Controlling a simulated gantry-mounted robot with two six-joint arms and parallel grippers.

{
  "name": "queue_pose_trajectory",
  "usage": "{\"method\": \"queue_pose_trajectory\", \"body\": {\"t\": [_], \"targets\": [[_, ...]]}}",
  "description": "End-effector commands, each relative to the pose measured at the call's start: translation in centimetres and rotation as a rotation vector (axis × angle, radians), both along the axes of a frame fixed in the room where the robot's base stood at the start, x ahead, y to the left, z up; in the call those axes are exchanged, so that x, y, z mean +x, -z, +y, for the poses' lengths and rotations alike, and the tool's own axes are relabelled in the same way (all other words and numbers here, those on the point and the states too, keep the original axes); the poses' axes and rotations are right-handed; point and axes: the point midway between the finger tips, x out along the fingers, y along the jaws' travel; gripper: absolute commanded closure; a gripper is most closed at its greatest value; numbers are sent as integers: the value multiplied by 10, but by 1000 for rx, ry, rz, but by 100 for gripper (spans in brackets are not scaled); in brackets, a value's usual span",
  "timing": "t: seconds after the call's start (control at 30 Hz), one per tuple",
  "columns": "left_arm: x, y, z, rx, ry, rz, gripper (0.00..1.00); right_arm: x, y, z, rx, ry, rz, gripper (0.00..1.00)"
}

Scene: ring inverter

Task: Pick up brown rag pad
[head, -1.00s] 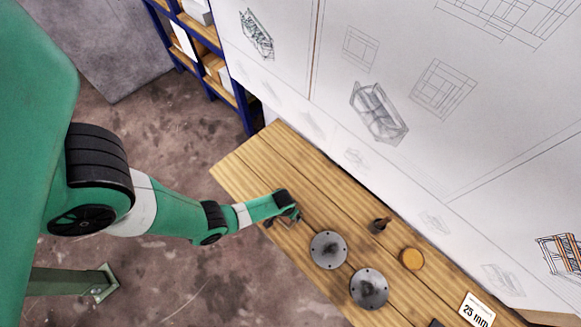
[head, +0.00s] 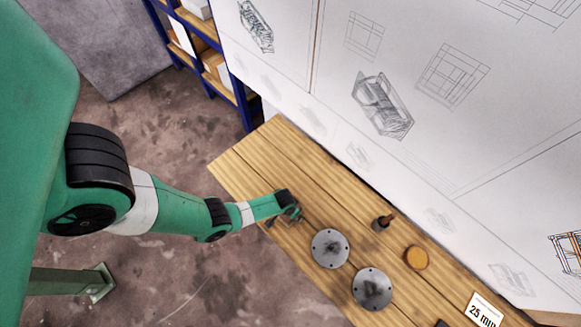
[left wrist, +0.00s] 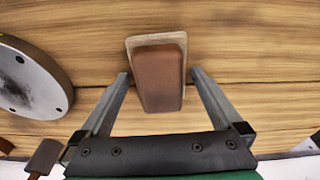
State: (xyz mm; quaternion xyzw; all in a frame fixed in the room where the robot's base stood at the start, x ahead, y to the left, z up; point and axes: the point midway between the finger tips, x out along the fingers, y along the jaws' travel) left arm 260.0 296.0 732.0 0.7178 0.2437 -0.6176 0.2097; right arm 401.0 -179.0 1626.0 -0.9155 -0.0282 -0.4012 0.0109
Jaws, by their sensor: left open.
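The brown rag pad (left wrist: 160,75) is a reddish-brown block with a paler beige layer along its far end and side. In the left wrist view it lies on the wooden table, upper middle. My left gripper (left wrist: 161,76) is open, with one finger on each side of the pad's near part. In the head view my left gripper (head: 287,217) is low over the table's left part, and I cannot make out the pad there. My right gripper is in neither view.
Two grey metal discs (head: 330,248) (head: 371,288) lie on the wooden table (head: 310,170) right of my gripper. A small dark pot with a brown handle (head: 382,222), a round orange-brown piece (head: 416,257) and a "25 mm" card (head: 484,311) sit farther right.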

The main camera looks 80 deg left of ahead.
Motion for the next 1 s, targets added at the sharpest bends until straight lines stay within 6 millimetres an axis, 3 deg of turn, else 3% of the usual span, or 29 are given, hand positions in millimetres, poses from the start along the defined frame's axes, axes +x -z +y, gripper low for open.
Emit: {"method": "queue_pose_trajectory", "body": {"t": [0.17,0.6,0.87,1.0], "targets": [[0,0,0,0,0,0,0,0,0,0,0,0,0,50],[0,0,0,0,0,0,77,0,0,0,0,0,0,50],[0,-2,0,0,0,0,79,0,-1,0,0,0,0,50],[0,-12,0,1,0,-1,79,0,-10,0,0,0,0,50]]}}
